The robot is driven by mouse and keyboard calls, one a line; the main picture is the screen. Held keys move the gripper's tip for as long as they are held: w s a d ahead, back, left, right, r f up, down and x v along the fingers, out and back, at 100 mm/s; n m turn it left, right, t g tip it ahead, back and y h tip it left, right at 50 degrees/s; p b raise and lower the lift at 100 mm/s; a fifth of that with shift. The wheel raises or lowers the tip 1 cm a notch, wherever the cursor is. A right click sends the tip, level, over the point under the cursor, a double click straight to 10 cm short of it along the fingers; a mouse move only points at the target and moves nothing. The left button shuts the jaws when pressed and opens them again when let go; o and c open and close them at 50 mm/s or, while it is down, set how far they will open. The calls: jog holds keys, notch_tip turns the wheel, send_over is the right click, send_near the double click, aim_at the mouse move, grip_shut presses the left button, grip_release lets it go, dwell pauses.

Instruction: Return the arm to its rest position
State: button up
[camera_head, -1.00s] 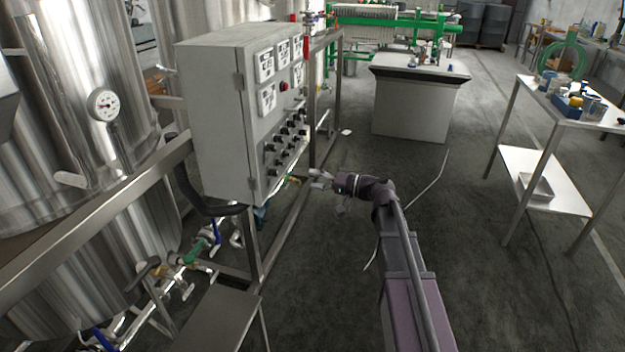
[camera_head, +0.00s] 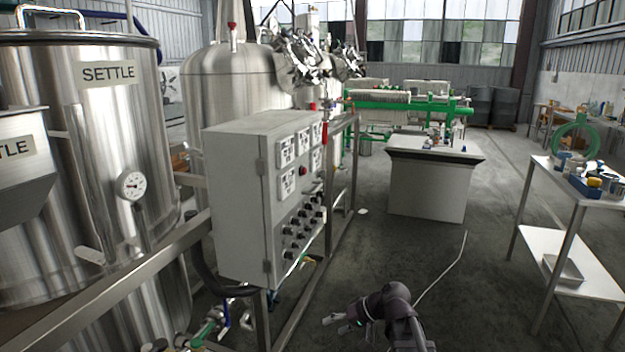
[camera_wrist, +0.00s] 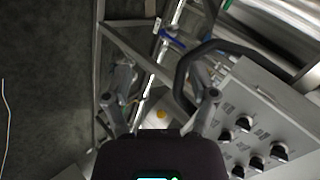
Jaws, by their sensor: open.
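My gripper (camera_head: 334,320) is at the bottom of the head view, low over the dark floor and to the right of the grey control panel (camera_head: 235,200). My purple-grey arm bends at the bottom edge, and most of it is out of view. In the wrist view my gripper (camera_wrist: 163,92) has its two fingers spread apart with nothing held between them. The panel (camera_wrist: 255,90) lies to the right there, with its black knobs (camera_wrist: 243,124) near the right finger. I see a gap between gripper and panel in the head view.
A steel frame (camera_head: 310,298) and pipes stand left of my gripper. Steel tanks (camera_head: 85,190) fill the left. A grey bench (camera_head: 428,190) stands ahead, and a white table (camera_head: 575,200) with items stands right. Floor between them is mostly clear, with a thin pale line on it.

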jog(key=s+d+f+g+h+p, duration=0.15)
jog(key=s+d+f+h, duration=0.35)
jog(key=s+d+h, duration=0.6)
notch_tip(320, 180, up, 20)
jog(key=y+p, duration=0.1)
jog(key=p, duration=1.9)
jog(key=shift+s+m+g, duration=0.3)
jog(key=shift+m+g, duration=0.05)
jog(key=shift+m, duration=0.05)
jog(key=shift+a, duration=0.1)
